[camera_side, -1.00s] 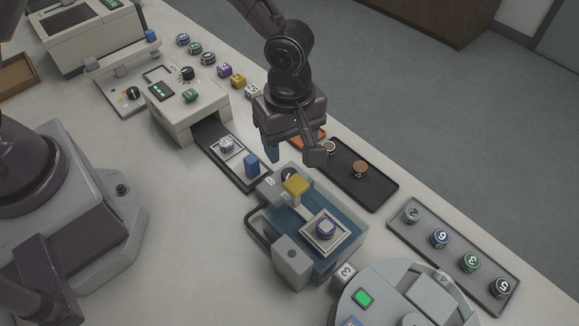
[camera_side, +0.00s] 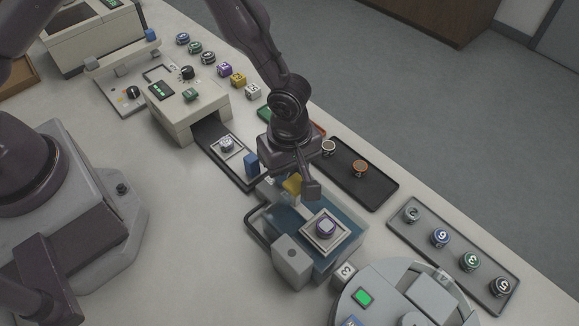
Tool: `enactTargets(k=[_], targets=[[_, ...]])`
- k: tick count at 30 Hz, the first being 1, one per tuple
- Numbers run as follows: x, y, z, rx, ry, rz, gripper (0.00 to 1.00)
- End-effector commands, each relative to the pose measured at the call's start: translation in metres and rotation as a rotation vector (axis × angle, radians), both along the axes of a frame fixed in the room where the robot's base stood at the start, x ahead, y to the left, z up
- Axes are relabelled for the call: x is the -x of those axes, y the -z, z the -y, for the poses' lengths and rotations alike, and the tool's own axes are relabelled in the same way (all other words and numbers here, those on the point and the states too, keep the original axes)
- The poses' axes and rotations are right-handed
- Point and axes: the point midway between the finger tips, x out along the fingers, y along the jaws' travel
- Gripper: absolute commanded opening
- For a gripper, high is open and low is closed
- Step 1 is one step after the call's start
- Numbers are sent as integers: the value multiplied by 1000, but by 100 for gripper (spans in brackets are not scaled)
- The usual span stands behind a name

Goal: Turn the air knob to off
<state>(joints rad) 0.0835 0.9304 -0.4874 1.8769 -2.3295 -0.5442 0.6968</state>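My gripper (camera_side: 290,190) points down over the back of this press, close to the yellow block. Its right finger stands out to the side, spread as before, so it looks open; the other finger is hidden. A dark round knob beside the yellow block showed earlier and is now hidden behind my gripper. I cannot tell whether my gripper touches it.
A beige machine (camera_side: 185,105) with a dark knob (camera_side: 187,72) stands at upper left, another knob (camera_side: 133,92) beside it. A blue block (camera_side: 251,163) stands close left of my gripper. A black tray (camera_side: 375,190) and a grey tray (camera_side: 425,235) lie right; a round machine (camera_side: 400,300) is in front.

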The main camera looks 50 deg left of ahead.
Motion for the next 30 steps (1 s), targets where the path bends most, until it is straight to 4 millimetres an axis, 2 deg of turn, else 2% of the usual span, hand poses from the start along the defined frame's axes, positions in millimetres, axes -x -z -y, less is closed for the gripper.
enactTargets(k=[6, 16, 26, 27, 29, 30], targets=[[0, 0, 0, 1, -26, 0, 7], [0, 0, 0, 1, -260, 1, 7], [0, -1, 0, 0, -277, 1, 7], [0, -1, 1, 0, -277, 1, 40], [0, -1, 0, 0, -277, 1, 54], [0, -1, 0, 0, -277, 1, 57]])
